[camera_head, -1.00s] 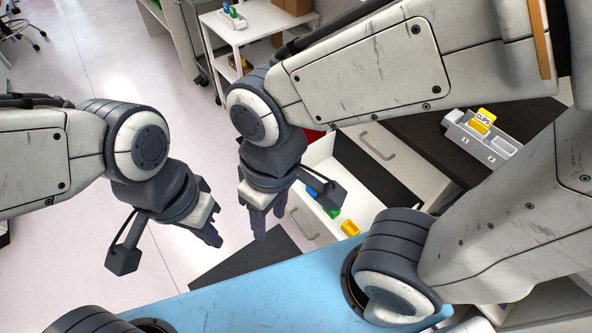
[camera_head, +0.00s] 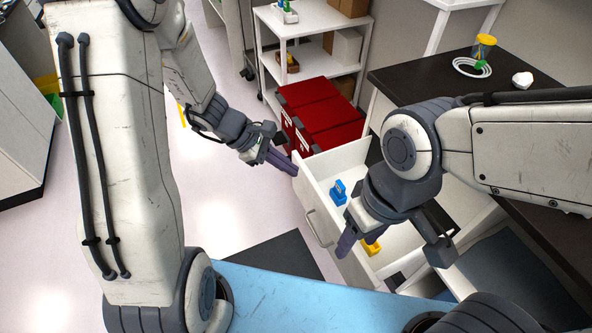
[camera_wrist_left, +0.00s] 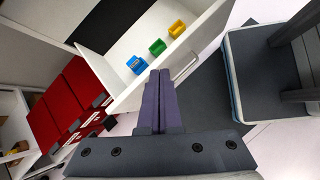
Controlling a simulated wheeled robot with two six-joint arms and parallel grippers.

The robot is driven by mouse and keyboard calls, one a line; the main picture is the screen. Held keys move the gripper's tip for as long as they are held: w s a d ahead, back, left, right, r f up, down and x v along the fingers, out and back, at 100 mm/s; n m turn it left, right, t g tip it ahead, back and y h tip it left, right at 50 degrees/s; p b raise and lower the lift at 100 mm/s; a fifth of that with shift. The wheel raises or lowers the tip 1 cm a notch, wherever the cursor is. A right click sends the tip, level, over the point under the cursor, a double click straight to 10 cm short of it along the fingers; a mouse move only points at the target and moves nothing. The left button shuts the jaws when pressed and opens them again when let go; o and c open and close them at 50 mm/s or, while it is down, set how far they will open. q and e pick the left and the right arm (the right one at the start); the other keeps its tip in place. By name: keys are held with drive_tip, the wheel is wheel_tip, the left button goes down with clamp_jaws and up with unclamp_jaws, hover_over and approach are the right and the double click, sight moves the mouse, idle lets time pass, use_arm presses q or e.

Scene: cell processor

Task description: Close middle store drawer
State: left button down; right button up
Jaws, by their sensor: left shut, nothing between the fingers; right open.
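A white store drawer (camera_head: 310,197) stands pulled out, with a handle (camera_head: 318,230) on its front. In it I see a blue bin (camera_head: 338,192) and a yellow bin (camera_head: 371,247). The left wrist view shows the drawer (camera_wrist_left: 128,97) with blue, green and yellow bins. My left gripper (camera_head: 287,164) is shut and empty, with its fingertips close to the far top corner of the drawer front; I cannot tell if they touch. In the left wrist view its fingers (camera_wrist_left: 160,82) end beside the drawer front. My right gripper (camera_head: 346,243) is open above the near part of the drawer and hides some of it.
Red boxes (camera_head: 318,112) stand behind the drawer. A dark counter (camera_head: 425,80) with a yellow-lidded jar (camera_head: 483,47) lies to the right. A white shelf cart (camera_head: 290,30) stands at the back. The floor (camera_head: 225,205) left of the drawer is clear.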

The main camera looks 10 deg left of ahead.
use_arm(q)
drive_tip(key=w+a+f+n+t+b, duration=0.25)
drive_tip(key=w+a+f+n, duration=0.25)
drive_tip(key=a+f+n, duration=0.4)
approach(301, 172)
wheel_tip(301, 172, down, 4)
drive_tip(key=s, duration=0.1)
drive_tip(key=w+d, duration=0.1)
drive_tip(key=w+d+t, duration=0.1)
drive_tip(key=d, duration=0.1)
drive_tip(key=shift+r+m+y, duration=0.1)
drive_tip(key=shift+m+y, duration=0.2)
drive_tip(key=shift+y, duration=0.1)
drive_tip(key=shift+w+d, duration=0.3)
drive_tip(key=shift+d, duration=0.15)
